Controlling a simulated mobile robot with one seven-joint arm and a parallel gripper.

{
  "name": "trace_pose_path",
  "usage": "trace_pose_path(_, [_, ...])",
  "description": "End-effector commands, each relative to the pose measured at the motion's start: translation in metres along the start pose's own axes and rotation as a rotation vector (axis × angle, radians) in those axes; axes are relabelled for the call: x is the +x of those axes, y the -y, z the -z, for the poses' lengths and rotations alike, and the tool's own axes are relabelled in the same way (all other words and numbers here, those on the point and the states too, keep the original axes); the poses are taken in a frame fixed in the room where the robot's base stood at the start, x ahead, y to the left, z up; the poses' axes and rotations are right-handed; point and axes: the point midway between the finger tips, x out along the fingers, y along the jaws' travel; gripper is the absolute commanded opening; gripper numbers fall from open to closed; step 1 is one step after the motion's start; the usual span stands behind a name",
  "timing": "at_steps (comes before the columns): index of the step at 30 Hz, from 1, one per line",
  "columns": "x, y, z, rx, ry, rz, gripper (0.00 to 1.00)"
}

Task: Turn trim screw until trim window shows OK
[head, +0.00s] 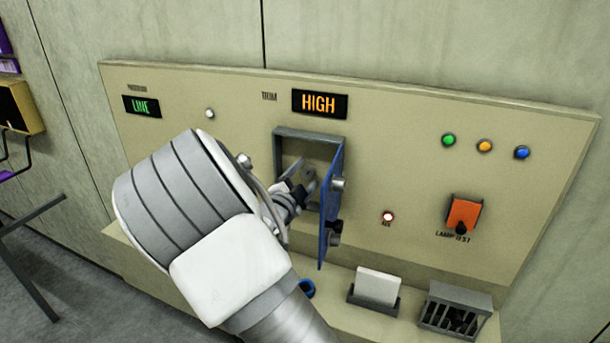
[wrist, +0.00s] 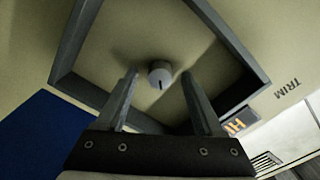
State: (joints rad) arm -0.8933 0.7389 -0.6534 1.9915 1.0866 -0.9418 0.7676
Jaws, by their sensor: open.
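The trim window (head: 319,103) reads HIGH in orange in the head view; part of it shows at the right in the wrist view (wrist: 238,126). Below it, a grey-framed recess (head: 310,135) stands with its blue door (head: 329,200) swung open to the right. In the wrist view the trim screw (wrist: 160,74), a small round grey knob with a dark slot mark, sits on the recess's back wall. My gripper (wrist: 158,88) is open, its two fingers pointing into the recess on either side of the screw, apart from it. In the head view my arm hides part of the recess.
The panel has a green LINE window (head: 141,106), a lit red-ringed button (head: 388,217), an orange lamp test cover (head: 463,213) and green, amber and blue lamps. A card holder (head: 374,291) and a slotted box (head: 455,309) stand on the ledge below.

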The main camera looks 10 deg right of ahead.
Motion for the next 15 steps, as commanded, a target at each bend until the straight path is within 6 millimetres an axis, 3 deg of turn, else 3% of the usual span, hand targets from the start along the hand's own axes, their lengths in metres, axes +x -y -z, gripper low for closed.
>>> trace_pose_path(5, [0.0, -0.0002, -0.0001, 0.0, 0.0, 0.0, 0.69])
trace_pose_path(15, [-0.0003, -0.0002, 0.0, 0.0, 0.0, 0.0, 0.08])
